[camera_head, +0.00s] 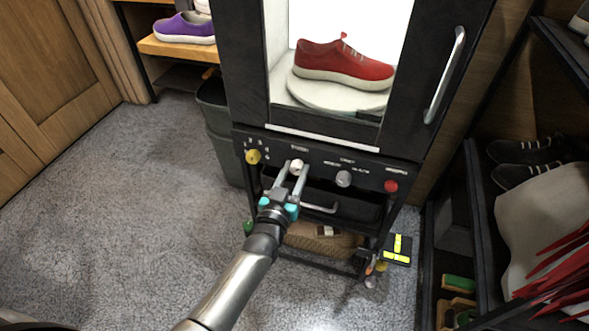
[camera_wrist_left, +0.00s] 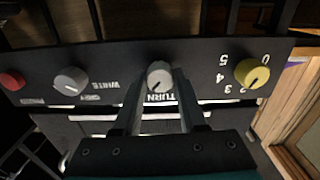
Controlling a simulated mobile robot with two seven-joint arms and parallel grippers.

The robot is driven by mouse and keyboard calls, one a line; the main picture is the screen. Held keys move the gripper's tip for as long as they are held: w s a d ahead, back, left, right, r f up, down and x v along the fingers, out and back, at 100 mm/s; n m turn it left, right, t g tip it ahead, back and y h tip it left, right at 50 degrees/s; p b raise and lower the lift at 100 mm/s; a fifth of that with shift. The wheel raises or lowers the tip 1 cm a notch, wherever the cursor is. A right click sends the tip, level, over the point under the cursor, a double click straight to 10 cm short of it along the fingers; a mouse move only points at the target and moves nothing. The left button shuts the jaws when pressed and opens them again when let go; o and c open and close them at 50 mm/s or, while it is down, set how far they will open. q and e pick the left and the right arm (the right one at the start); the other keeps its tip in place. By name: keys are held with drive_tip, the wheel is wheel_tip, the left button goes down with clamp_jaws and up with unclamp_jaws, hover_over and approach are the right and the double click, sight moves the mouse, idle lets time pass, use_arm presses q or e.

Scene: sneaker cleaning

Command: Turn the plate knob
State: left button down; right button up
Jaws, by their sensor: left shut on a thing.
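The plate knob (camera_head: 297,165) is a small pale knob on the black control panel (camera_head: 318,173) below the cabinet. My left gripper (camera_head: 294,171) reaches it from the front and is shut on it, one finger on each side. In the left wrist view, which is upside down, the knob (camera_wrist_left: 159,73) sits between the fingertips with a dark pointer mark on its face and the lettering "TURN" partly covered by the fingers. A red sneaker (camera_head: 343,65) stands on a round white plate (camera_head: 338,95) inside the lit cabinet. My right gripper is not in view.
A yellow knob (camera_head: 253,156) is left of the plate knob; a grey knob (camera_head: 343,179) and a red button (camera_head: 391,186) are to the right. A drawer handle (camera_head: 320,208) is just below. A dark bin (camera_head: 215,125) stands left; shelves with shoes (camera_head: 525,160) stand right.

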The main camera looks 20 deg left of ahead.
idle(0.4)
use_arm(q)
drive_tip(key=shift+c, duration=2.3)
unclamp_jaws()
drive_tip(key=shift+s, duration=0.25)
drive_tip(key=s+p, duration=0.2)
drive_tip(key=s, duration=0.2)
drive_tip(key=shift+s+a, duration=0.1)
drive_tip(key=shift+s, duration=0.3)
drive_tip(key=p, duration=0.3)
approach(295, 171)
drive_tip(key=shift+s, duration=2.9)
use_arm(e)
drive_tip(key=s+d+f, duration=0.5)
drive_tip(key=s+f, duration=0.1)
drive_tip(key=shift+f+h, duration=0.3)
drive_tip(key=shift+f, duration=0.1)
use_arm(q)
drive_tip(key=shift+f, duration=0.1)
